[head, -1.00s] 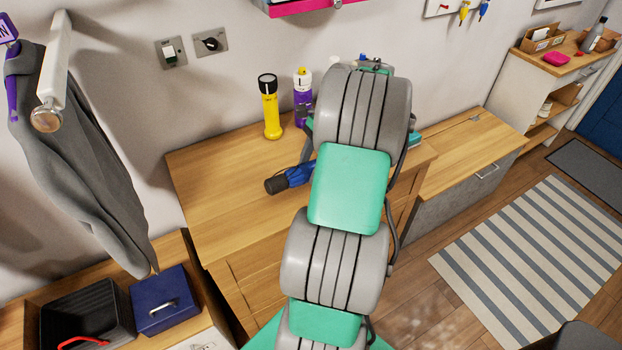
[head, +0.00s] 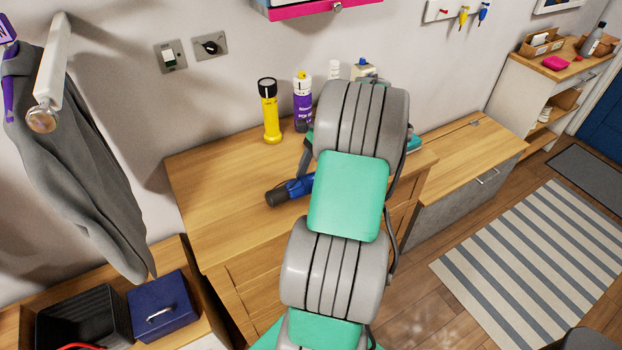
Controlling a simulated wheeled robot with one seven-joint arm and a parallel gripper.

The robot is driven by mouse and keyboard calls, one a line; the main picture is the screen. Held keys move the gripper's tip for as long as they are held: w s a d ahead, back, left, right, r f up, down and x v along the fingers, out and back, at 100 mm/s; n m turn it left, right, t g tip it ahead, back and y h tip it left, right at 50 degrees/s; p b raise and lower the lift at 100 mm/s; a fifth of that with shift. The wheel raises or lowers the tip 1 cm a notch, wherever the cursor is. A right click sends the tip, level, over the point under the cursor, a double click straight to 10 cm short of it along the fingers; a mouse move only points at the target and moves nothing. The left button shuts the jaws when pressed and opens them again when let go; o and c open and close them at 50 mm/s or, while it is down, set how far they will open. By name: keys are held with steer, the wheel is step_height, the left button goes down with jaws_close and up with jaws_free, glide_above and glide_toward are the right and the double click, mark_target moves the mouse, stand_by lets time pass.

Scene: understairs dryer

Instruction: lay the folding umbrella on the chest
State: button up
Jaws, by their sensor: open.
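The folding umbrella (head: 288,190) is blue with a black end. It lies on the wooden top of the drawer cabinet (head: 215,185), and its right part is hidden behind my arm. My gripper (head: 304,158) is mostly hidden behind my arm; only a dark finger-like part shows, just above the umbrella. I cannot tell whether it touches the umbrella. The low chest (head: 455,160) stands to the right of the cabinet, with a wooden lid and a grey front with a handle. The visible part of its lid is bare.
A yellow torch (head: 269,112), a purple bottle (head: 302,102) and a white bottle (head: 334,70) stand at the back of the cabinet. A grey garment (head: 75,165) hangs at left above a blue box (head: 160,305). A striped rug (head: 535,260) lies on the floor at right.

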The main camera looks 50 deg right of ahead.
steer(key=p+v, duration=0.7)
steer(key=v, duration=0.5)
steer(key=w+a+r+n+h, duration=0.1)
steer(key=w+a+r+n, duration=0.25)
steer(key=a, duration=0.35)
steer(key=w+a+r+n, duration=0.2)
steer(key=w+a+n, duration=0.15)
steer(key=a, duration=0.25)
steer(key=s+a+n+t+h, duration=0.1)
steer(key=s+a+n, duration=0.2)
steer(key=a+n, duration=0.4)
steer(key=s+a+n+t+h, duration=0.1)
steer(key=s+a+n, duration=0.3)
steer(key=a, duration=1.1)
steer(key=n+h, duration=0.1)
steer(key=n, duration=0.2)
steer(key=shift+n+t, duration=0.3)
steer(key=shift+n, duration=0.1)
steer(key=shift+s+a, duration=0.1)
steer(key=shift+a, duration=0.05)
